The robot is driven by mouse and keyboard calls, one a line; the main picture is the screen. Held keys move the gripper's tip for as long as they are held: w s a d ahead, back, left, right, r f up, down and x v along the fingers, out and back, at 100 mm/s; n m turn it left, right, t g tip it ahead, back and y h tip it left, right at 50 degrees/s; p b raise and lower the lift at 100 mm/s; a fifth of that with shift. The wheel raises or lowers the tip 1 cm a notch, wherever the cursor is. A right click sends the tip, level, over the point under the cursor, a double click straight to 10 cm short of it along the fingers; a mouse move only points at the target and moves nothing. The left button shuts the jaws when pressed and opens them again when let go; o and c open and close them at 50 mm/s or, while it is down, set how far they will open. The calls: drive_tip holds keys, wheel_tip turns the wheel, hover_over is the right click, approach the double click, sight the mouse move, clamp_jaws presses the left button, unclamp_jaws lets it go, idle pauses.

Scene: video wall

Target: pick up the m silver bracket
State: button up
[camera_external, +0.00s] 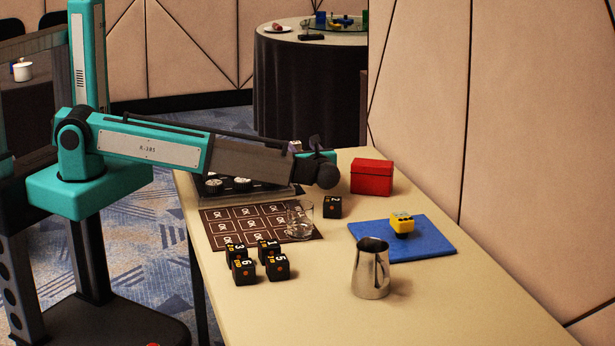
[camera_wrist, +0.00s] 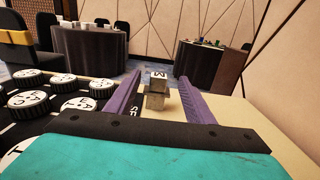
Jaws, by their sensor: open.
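The m silver bracket (camera_wrist: 156,101) is a small silver block with a white top face marked M. In the wrist view it stands upright between the two purple fingers of my gripper (camera_wrist: 160,77), seen from behind the teal palm. The fingers are spread, with a gap visible beside the bracket; I cannot tell how far ahead it stands. In the external view my gripper (camera_external: 318,155) is at the far end of the table, partly hidden by my wrist. I cannot make out the bracket clearly there.
A tray of round lettered pieces (camera_wrist: 57,88) lies left of my gripper. On the table (camera_external: 325,290) stand a red box (camera_external: 371,177), black numbered cubes (camera_external: 277,267), a glass (camera_external: 299,219), a metal cup (camera_external: 371,268) and a yellow block (camera_external: 401,223) on a blue mat (camera_external: 440,241).

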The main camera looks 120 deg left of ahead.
sight(297, 145)
wheel_tip(297, 145, down, 2)
drive_tip(key=shift+f, duration=0.1)
drive_tip(key=shift+x, duration=1.1)
drive_tip(key=shift+s, duration=0.1)
drive_tip(key=shift+a, duration=0.15)
drive_tip(key=shift+p+x, duration=0.5)
drive_tip(key=shift+x, duration=2)
clamp_jaws()
drive_tip(key=shift+r, duration=0.25)
